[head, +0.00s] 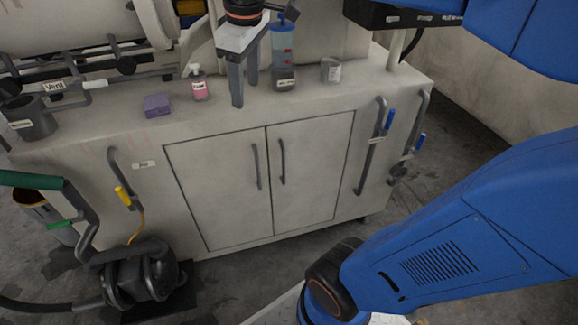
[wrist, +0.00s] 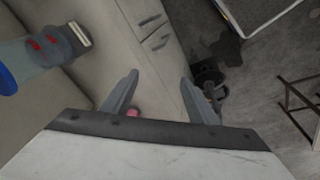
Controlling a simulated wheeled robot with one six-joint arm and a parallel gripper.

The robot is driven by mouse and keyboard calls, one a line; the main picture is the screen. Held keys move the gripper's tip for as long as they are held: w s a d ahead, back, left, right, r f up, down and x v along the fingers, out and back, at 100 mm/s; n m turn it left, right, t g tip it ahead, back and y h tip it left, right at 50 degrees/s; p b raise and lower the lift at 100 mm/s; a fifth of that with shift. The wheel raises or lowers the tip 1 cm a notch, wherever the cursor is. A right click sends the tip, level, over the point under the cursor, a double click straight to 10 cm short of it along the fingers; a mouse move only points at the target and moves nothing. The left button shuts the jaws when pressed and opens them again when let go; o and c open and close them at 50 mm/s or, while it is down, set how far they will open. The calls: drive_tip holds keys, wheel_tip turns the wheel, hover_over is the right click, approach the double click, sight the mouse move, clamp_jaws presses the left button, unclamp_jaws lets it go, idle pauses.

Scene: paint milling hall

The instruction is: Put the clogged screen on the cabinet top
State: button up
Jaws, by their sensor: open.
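The cabinet top (head: 225,115) is a pale, worn surface above two closed doors. My gripper (head: 245,94) hangs over it near the middle, fingers pointing down. In the wrist view its two fingers (wrist: 159,78) are spread apart with nothing held between them. I cannot make out a clogged screen in either view. A light-framed dark panel (wrist: 262,14) shows partly at the upper right of the wrist view; I cannot tell what it is.
Handles and a black pump (head: 143,280) flank the doors. The top's front strip is clear.

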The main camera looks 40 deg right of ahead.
drive_tip(key=s+d+f+m+t, duration=0.1)
drive_tip(key=s+f+m+t, duration=0.1)
drive_tip(key=s+f+m, duration=0.5)
drive_tip(key=s+f, duration=0.6)
drive_tip(key=f, duration=0.3)
drive_tip(key=shift+s+d, duration=0.35)
drive_tip(key=shift+r, duration=0.1)
